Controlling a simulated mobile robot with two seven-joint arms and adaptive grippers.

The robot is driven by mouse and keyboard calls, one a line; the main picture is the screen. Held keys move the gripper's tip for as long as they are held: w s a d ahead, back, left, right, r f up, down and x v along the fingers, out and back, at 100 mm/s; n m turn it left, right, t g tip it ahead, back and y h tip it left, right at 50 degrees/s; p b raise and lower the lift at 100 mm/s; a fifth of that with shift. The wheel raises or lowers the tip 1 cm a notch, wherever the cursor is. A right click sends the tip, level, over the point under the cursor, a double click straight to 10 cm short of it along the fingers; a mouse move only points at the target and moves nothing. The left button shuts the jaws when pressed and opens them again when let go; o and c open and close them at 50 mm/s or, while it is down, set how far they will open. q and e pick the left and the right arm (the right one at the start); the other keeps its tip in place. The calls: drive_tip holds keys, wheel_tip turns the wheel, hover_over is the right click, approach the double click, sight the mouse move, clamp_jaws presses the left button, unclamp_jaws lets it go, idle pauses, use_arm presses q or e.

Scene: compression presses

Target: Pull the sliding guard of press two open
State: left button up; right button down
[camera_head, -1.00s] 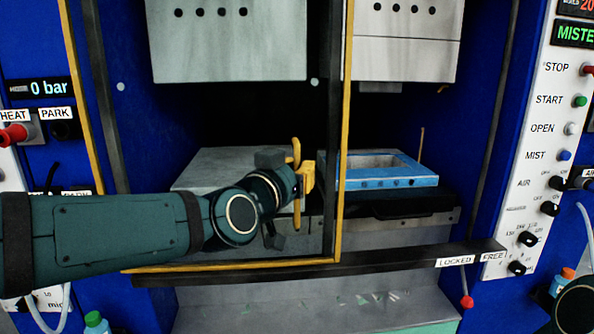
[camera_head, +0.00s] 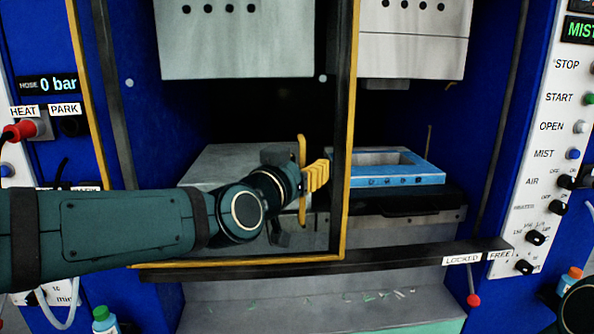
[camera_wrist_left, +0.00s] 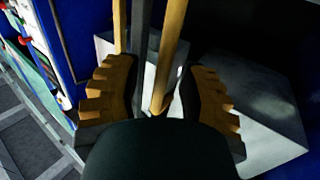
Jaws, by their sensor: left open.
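The sliding guard is a clear panel in a yellow frame (camera_head: 347,120) across the left and middle of the press opening. The opening to its right is uncovered. A yellow upright handle (camera_head: 302,146) stands on the guard near its right edge. My left gripper (camera_head: 313,178) is at the handle, with a yellow ridged finger just right of it. In the left wrist view my left gripper (camera_wrist_left: 162,85) is open, its two fingers apart on either side of a yellow bar (camera_wrist_left: 172,45). Contact cannot be told. My right gripper is not in view.
A blue-framed mould (camera_head: 400,178) sits on the lower platen right of the guard. A rail (camera_head: 400,256) labelled LOCKED and FREE crosses below, with a red-knobbed lever (camera_head: 473,299) under it. The control panel (camera_head: 545,140) stands at the right; hoses and a bottle (camera_head: 104,320) are lower left.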

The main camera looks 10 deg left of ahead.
use_arm(q)
drive_tip(key=v, duration=1.2)
drive_tip(key=w+d+f+n+g, duration=0.1)
drive_tip(key=w+f+g, duration=0.15)
drive_tip(key=f, duration=0.85)
drive_tip(key=w+d+f+n+g+y, duration=0.1)
drive_tip(key=w+f+g, duration=0.15)
drive_tip(key=f, duration=0.75)
drive_tip(key=w+d+f+g, duration=0.1)
drive_tip(key=w+f+g, duration=0.15)
drive_tip(key=f, duration=0.85)
drive_tip(key=s+f+n+g, duration=0.1)
drive_tip(key=s+f+g, duration=0.1)
drive_tip(key=s+f, duration=0.3)
drive_tip(key=s+d+f+n+g, duration=0.1)
drive_tip(key=s+f+g, duration=0.2)
drive_tip(key=f, duration=0.9)
drive_tip(key=s+f+g, duration=0.3)
drive_tip(key=s+f, duration=0.5)
drive_tip(key=f, duration=0.1)
drive_tip(key=shift+d+n, duration=0.3)
drive_tip(key=shift+n, duration=0.1)
